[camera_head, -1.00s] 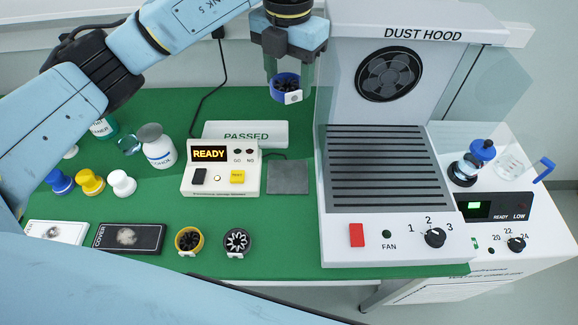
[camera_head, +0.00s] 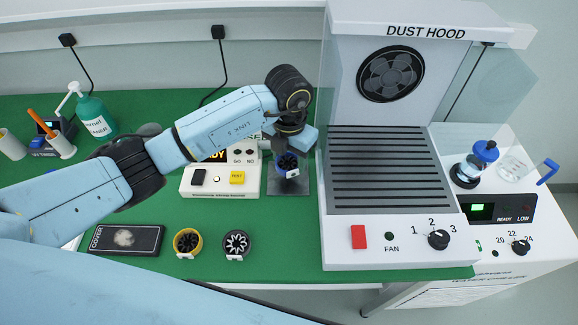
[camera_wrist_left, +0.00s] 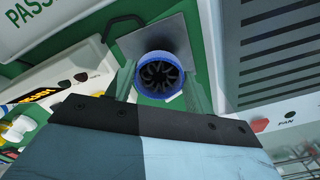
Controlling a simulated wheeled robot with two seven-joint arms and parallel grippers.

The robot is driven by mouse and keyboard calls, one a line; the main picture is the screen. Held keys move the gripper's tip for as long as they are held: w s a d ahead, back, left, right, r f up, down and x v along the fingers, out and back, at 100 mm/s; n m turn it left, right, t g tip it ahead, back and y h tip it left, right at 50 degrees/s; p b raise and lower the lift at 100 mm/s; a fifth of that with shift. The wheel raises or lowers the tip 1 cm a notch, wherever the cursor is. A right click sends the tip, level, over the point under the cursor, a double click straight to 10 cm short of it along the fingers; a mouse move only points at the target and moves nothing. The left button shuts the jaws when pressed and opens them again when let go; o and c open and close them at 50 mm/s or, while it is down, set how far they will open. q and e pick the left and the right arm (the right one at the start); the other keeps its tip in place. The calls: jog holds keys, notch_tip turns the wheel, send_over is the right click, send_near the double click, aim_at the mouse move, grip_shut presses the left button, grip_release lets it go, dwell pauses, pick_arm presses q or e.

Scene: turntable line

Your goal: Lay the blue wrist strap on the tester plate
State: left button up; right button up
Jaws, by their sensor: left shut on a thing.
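The blue wrist strap (camera_head: 287,164) is a small blue ring with a dark inside and a white tag. My left gripper (camera_head: 289,155) is shut on it and holds it over the grey tester plate (camera_head: 290,187). In the left wrist view the strap (camera_wrist_left: 159,75) sits between the fingers, with the plate (camera_wrist_left: 132,45) behind it. I cannot tell whether the strap touches the plate. The tester (camera_head: 212,187) stands just left of the plate; my arm hides much of its display and the sign behind. My right gripper is not in view.
A yellow strap (camera_head: 187,242) and a black-and-white one (camera_head: 236,244) lie on the green mat at the front. The dust hood (camera_head: 390,240) stands close to the plate's right. A dark cover box (camera_head: 127,240) lies at the front left.

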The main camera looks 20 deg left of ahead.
aim_at(289, 168)
pick_arm(q)
jog(key=shift+f, duration=2.05)
jog(key=shift+f, duration=0.2)
jog(key=o, duration=0.9)
jog(key=shift+o, duration=0.2)
jog(key=shift+r, duration=0.1)
notch_tip(289, 168, up, 12)
jog(key=shift+r, duration=0.1)
